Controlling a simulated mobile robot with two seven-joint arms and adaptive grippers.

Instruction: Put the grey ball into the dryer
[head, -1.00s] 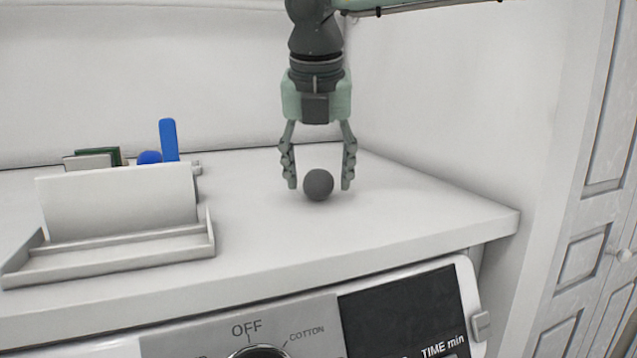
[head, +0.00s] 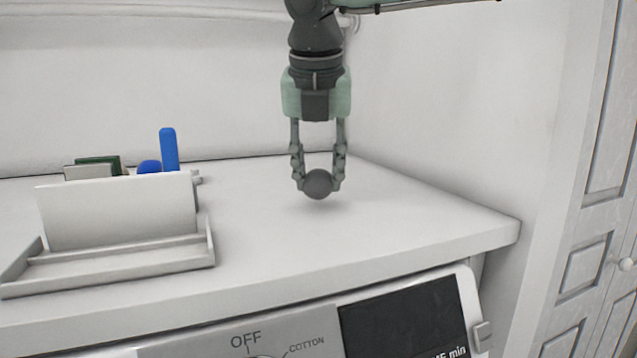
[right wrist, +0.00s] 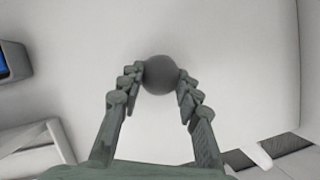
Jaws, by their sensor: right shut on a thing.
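The grey ball (head: 318,184) is between the fingertips of my right gripper (head: 318,180), which is shut on it. The gripper points down over the white top. The ball is at or just above that surface; I cannot tell which. The right wrist view also shows the grey ball (right wrist: 160,75) between both fingers of my right gripper (right wrist: 160,82). The dryer (head: 200,343) is below the top's front edge; only its upper panel with the OFF and COTTON marks and a dark display shows. Its door is out of view. My left gripper is not in view.
A white holder (head: 120,260) stands on the left of the white top (head: 400,220), with a blue upright object (head: 169,150) and small items behind it. A wall closes the right side, with a panelled door (head: 600,200) beyond. The middle of the top is clear.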

